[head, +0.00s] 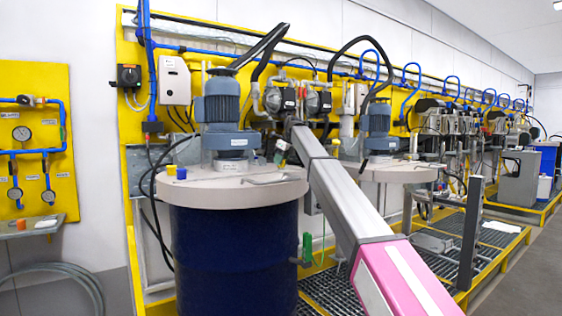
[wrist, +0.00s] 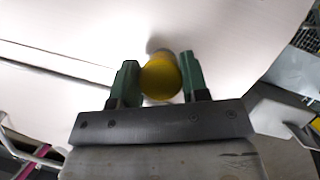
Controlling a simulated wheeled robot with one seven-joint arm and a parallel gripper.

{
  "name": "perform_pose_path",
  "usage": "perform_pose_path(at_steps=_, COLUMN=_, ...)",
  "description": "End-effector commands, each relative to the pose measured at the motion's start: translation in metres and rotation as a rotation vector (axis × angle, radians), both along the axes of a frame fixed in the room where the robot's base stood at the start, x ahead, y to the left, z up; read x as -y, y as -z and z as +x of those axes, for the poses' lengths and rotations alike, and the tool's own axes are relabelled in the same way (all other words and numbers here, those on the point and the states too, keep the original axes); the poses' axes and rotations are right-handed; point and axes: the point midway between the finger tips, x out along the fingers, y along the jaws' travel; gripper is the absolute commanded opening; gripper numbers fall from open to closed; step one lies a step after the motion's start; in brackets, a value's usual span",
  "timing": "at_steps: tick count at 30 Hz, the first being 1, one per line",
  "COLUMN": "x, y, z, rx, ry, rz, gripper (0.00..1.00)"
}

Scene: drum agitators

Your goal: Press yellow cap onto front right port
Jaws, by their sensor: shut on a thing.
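My gripper (wrist: 158,72) has green fingers shut on a round yellow cap (wrist: 161,79). The pale lid (wrist: 80,35) fills most of the wrist view behind the cap. A small grey shape shows just beyond the cap; I cannot tell if it is the port or a shadow. In the head view my gripper (head: 279,156) is low over the right rear part of the pale lid (head: 215,190) on the dark blue drum (head: 235,260). The front right port cannot be made out, and whether the cap touches it cannot be told.
A blue-grey agitator motor (head: 222,112) stands on the lid, left of my gripper. A yellow cap (head: 171,170) and a blue cap (head: 181,173) sit at the lid's left. A bent handle (head: 278,179) lies on its right part. A second motor (head: 377,125) stands behind.

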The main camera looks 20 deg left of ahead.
Motion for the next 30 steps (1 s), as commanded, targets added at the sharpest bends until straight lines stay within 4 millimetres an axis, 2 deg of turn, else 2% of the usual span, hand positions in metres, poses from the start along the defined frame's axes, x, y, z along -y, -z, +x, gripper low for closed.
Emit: perform_pose_path(at_steps=30, x=0.000, y=0.011, z=0.000, rx=0.000, ry=0.000, rz=-0.001, gripper=0.20)
